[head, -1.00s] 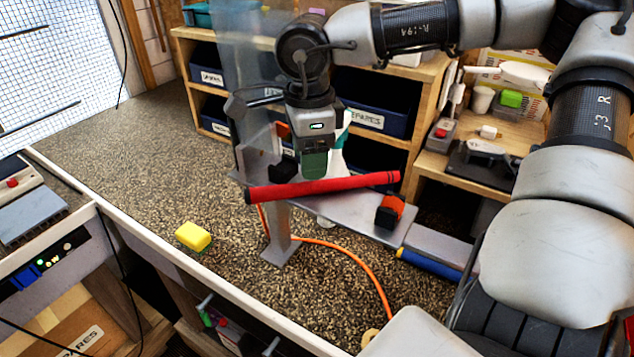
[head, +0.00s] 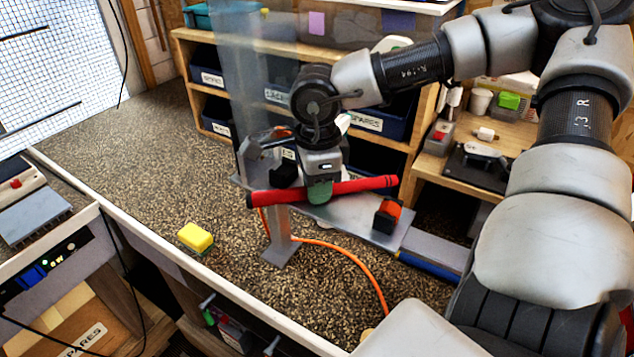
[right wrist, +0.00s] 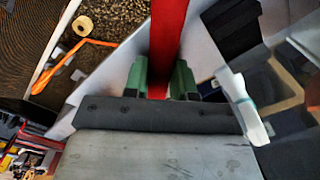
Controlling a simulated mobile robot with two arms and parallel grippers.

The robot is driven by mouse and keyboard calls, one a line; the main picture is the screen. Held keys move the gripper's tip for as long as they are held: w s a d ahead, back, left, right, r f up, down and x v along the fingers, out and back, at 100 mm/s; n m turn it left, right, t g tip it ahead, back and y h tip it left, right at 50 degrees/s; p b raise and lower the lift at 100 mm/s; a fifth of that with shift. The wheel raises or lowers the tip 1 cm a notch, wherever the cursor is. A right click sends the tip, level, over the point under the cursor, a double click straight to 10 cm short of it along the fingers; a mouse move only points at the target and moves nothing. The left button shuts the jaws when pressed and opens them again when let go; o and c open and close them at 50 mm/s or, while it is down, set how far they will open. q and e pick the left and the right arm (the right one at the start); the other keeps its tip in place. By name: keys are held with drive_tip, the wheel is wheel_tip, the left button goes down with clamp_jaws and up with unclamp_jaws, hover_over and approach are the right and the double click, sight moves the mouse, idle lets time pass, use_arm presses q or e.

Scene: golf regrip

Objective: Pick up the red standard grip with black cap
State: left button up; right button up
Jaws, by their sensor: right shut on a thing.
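The red grip (head: 360,186) with a black cap (head: 249,199) at its left end lies nearly level across the head view, above the grey metal stand (head: 340,218). My right gripper (head: 319,190) comes down on it from above, near its middle. In the right wrist view the red grip (right wrist: 168,40) runs between the two green fingertips (right wrist: 161,80), which are shut on it. I cannot tell whether the grip still touches its supports. My left gripper is not in view.
The stand carries black rests with orange parts, one at right (head: 388,215). A yellow sponge (head: 195,238) lies on the speckled counter (head: 120,150). An orange cable (head: 350,258) loops below the stand. Shelves with dark bins (head: 365,122) stand behind. The left counter is mostly clear.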

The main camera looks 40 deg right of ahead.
drive_tip(key=shift+c, duration=0.4)
drive_tip(key=shift+w+r+b, duration=0.1)
drive_tip(key=shift+r+b, duration=0.2)
drive_tip(key=shift+r, duration=0.25)
wheel_tip(320, 180, up, 2)
drive_tip(key=shift+r+b, duration=0.25)
drive_tip(key=shift+b, duration=0.3)
drive_tip(key=s+a+r+b, duration=0.3)
drive_tip(key=s+a+r, duration=0.4)
drive_tip(key=s+a, duration=0.1)
drive_tip(key=shift+a+r, duration=0.2)
drive_tip(key=shift+a, duration=0.1)
drive_tip(key=shift+s, duration=0.15)
